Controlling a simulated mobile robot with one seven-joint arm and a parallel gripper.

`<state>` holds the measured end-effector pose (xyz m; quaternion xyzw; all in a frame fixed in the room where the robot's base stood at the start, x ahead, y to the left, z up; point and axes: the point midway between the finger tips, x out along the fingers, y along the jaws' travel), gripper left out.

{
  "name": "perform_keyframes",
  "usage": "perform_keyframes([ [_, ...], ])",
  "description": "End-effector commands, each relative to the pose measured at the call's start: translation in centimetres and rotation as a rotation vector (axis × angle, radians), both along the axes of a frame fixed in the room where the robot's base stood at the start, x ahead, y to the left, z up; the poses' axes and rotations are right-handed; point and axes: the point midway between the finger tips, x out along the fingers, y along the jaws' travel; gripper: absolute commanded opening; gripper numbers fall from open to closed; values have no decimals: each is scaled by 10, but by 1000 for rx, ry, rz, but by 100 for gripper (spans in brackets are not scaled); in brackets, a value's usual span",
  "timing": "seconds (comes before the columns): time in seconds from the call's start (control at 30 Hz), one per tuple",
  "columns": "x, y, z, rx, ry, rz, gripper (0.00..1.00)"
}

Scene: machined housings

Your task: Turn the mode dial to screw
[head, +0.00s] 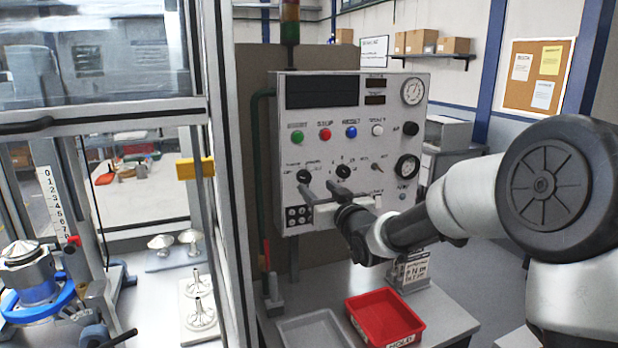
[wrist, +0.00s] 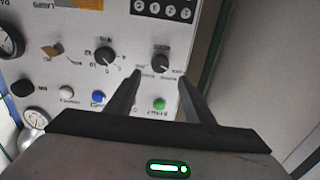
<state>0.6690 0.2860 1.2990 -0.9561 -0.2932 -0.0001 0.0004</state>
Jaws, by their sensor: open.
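A light grey control panel (head: 320,140) stands upright in the head view. It has two black dials in its middle row, a left dial (head: 304,176) and a right dial (head: 343,171). In the wrist view the panel is upside down, so the left dial (wrist: 161,63) shows on the right and the right dial (wrist: 105,56) on the left. Words surround the left dial but are too small to read, so its setting cannot be told. My gripper (head: 320,190) is open in front of the panel. In the wrist view the left dial appears between my fingertips (wrist: 160,77), with no visible contact.
Green (head: 298,138), red (head: 325,134), blue (head: 351,132) and white (head: 377,130) buttons sit above the dials. A red bin (head: 385,318) and a grey tray (head: 312,332) lie on the table below. A framed glass enclosure (head: 222,150) stands close on the left.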

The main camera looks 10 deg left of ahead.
Motion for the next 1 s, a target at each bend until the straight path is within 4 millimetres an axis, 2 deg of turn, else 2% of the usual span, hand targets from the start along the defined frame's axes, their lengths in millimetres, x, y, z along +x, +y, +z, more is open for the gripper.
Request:
perform_keyframes([
  [0.1, 22, 15, 1, 2, 1, 0, 48],
  [0.33, 52, 35, 1, 1, 1, -1, 48],
  [0.5, 62, 41, 0, -1, 1, -1, 48],
  [0.8, 64, 42, 0, -1, -1, -2, 48],
  [1.0, 63, 42, 0, -1, -1, -1, 14],
])
